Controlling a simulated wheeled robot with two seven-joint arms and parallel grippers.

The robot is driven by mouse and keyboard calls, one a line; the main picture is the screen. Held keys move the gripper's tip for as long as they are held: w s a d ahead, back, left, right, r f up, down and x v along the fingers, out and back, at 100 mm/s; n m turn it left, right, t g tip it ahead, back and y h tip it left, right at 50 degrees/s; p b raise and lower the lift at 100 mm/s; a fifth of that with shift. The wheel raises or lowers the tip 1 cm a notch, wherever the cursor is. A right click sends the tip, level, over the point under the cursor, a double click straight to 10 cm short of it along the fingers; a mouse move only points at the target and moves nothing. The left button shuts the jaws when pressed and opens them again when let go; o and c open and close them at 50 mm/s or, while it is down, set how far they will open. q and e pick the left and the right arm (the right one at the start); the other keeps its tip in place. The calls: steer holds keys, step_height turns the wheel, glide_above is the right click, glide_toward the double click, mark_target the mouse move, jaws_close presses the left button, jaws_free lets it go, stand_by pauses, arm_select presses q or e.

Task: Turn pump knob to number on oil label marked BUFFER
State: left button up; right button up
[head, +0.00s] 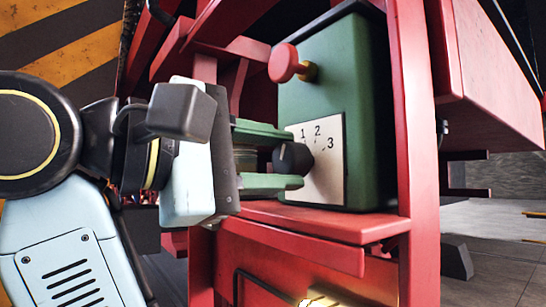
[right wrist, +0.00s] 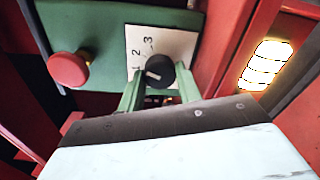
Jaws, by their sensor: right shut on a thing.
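The pump knob (head: 293,158) is a black round dial on a white plate (head: 329,182) with the numbers 1, 2 and 3, on the front of a green pump box (head: 355,100). My right gripper (head: 292,158) has its green fingers shut on the knob, one above and one below it in the head view. In the right wrist view the knob (right wrist: 159,72) sits between the fingertips (right wrist: 155,82). Its white mark points left, roughly toward the 1. No oil label marked BUFFER is in view. My left gripper is not in view.
A red push button (head: 284,63) sticks out of the pump box above the plate. Red frame posts (head: 408,120) and a red ledge (head: 320,222) surround the box closely. A bright lamp (right wrist: 267,62) glows at the right of the right wrist view. Open floor (head: 500,240) lies at the right.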

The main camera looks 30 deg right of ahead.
stand_by(0.4)
steer(key=o, duration=1)
steer(key=shift+a, duration=0.1)
